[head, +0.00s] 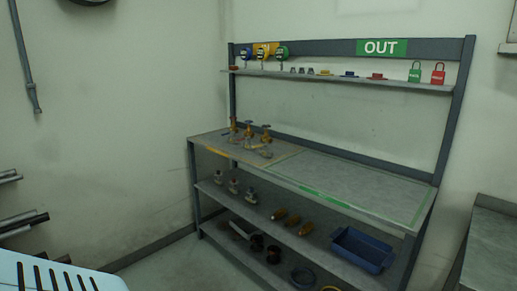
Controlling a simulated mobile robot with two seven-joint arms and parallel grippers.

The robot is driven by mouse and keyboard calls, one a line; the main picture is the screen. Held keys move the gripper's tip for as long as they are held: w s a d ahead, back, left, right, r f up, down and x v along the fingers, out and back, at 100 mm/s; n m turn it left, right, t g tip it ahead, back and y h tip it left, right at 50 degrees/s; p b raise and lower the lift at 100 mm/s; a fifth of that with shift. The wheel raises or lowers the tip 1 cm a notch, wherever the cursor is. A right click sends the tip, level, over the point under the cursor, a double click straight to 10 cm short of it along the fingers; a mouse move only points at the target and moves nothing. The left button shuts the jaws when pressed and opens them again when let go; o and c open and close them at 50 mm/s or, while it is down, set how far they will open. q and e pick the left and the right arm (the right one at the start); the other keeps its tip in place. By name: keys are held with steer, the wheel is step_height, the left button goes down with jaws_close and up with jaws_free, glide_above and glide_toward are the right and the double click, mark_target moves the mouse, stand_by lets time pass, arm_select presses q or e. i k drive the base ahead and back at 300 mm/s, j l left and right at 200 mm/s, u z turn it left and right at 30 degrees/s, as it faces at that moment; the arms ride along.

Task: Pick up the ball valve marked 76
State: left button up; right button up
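Several small brass and grey valves (249,134) stand on the left part of the workbench top (355,178), inside a yellow-marked area. Three grey valve-like fittings (233,187) stand on the shelf below. All are far off and small, and no number can be read, so I cannot tell which is the ball valve marked 76. Neither of my grippers is in view.
The bench's upper shelf (345,78) holds small coloured items and padlocks (438,75) under an OUT sign (382,47). A pale blue slotted object (55,272) is at bottom left. Another table (490,245) stands right.

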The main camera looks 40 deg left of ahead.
mark_target(248, 144)
steer(key=u, duration=1.5)
